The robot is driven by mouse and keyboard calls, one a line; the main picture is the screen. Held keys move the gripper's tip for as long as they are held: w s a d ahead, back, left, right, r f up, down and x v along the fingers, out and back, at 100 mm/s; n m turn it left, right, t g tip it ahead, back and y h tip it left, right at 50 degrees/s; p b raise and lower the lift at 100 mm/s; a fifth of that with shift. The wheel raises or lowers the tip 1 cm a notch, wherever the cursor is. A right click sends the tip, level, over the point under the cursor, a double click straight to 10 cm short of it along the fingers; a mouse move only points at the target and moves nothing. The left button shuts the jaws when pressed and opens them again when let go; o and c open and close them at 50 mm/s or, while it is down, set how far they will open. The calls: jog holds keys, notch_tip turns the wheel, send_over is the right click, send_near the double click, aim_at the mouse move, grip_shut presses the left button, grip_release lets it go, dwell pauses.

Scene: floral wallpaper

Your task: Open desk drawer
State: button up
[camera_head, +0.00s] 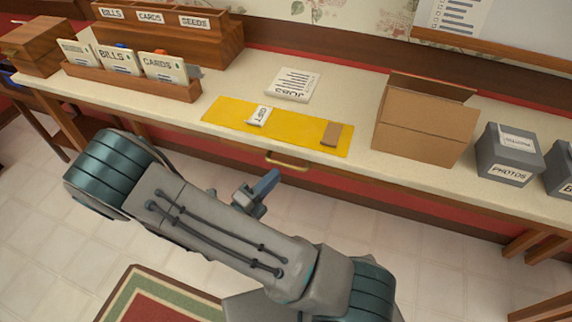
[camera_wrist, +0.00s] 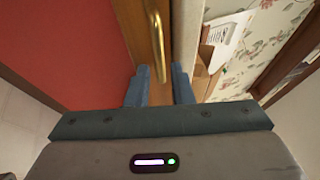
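The desk (camera_head: 358,167) has a pale top and a brown wooden front edge. A brass drawer handle (camera_head: 287,161) sits on that front edge, near the middle. The handle (camera_wrist: 155,30) also shows upright in the wrist view, ahead of the fingertips. The drawer front (camera_wrist: 138,20) is brown wood and looks flush with the desk front. My gripper (camera_head: 261,188) is in front of and below the handle, apart from it.
On the desk are a yellow mat (camera_head: 290,131), a cardboard box (camera_head: 424,120), a grey photo box (camera_head: 508,153) and a wooden sorter (camera_head: 130,82) with cards. A rug (camera_head: 160,300) lies on the tiled floor.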

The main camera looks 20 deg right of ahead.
aim_at(286, 164)
jog(key=x, duration=0.6)
jog(key=shift+s, duration=0.1)
grip_shut()
